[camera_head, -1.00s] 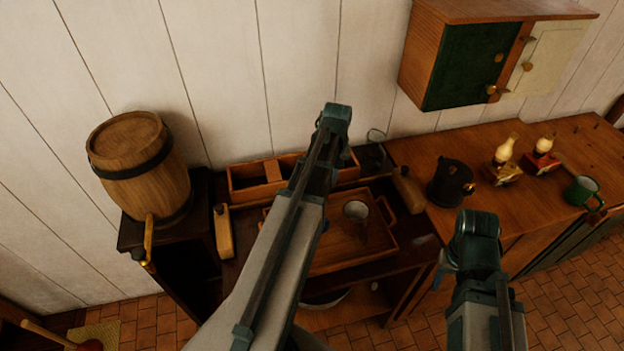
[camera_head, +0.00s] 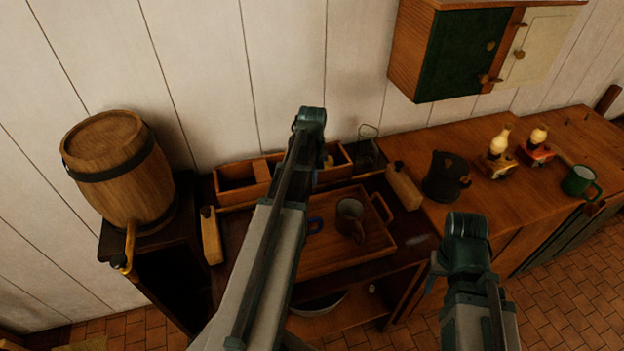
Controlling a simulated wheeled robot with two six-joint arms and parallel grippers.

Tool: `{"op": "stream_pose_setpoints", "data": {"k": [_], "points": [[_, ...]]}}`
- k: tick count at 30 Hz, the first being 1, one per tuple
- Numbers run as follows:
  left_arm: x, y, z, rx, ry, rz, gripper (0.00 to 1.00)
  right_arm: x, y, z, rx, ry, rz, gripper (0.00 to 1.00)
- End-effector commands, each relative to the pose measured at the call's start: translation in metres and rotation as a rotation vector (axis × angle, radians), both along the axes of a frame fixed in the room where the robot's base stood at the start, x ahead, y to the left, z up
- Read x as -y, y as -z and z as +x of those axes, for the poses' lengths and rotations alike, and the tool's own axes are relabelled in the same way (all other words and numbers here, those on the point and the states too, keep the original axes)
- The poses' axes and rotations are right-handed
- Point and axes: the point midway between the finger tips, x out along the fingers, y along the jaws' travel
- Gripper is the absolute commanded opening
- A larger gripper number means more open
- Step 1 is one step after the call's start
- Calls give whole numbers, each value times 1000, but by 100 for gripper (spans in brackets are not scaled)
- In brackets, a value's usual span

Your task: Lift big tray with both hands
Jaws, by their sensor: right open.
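The big tray (camera_head: 345,262) is a wooden tray with raised sides, lying on the dark counter. Its right handle (camera_head: 381,208) shows; its left side is hidden behind my left arm.
A barrel (camera_head: 118,170) stands at the left. A divided wooden box (camera_head: 236,188) is behind the tray. Two bottle-like blocks (camera_head: 210,236) (camera_head: 404,186) flank the tray.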

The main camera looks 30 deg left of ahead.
Motion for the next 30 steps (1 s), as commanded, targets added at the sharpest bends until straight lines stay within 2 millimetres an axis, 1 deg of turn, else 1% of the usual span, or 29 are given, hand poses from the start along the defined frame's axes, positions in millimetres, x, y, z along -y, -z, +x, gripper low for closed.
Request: {"op": "stream_pose_setpoints", "data": {"k": [1,6,9,13,23,26,29,30], "points": [[0,16,0,0,0,0,0,0,15,0,0,0,0,50],[0,37,0,0,0,0,0,0,37,0,0,0,0,50],[0,45,0,0,0,0,0,0,45,0,0,0,0,50],[0,48,0,0,0,0,0,0,48,0,0,0,0,50],[1,46,-1,0,1,0,0,0,46,0,0,0,0,50],[13,46,-12,0,3,0,0,0,46,0,0,0,0,50],[34,46,-33,-1,4,-1,0,0,46,0,0,0,0,50],[44,46,-41,-1,5,-1,0,0,46,0,0,0,0,50]]}}
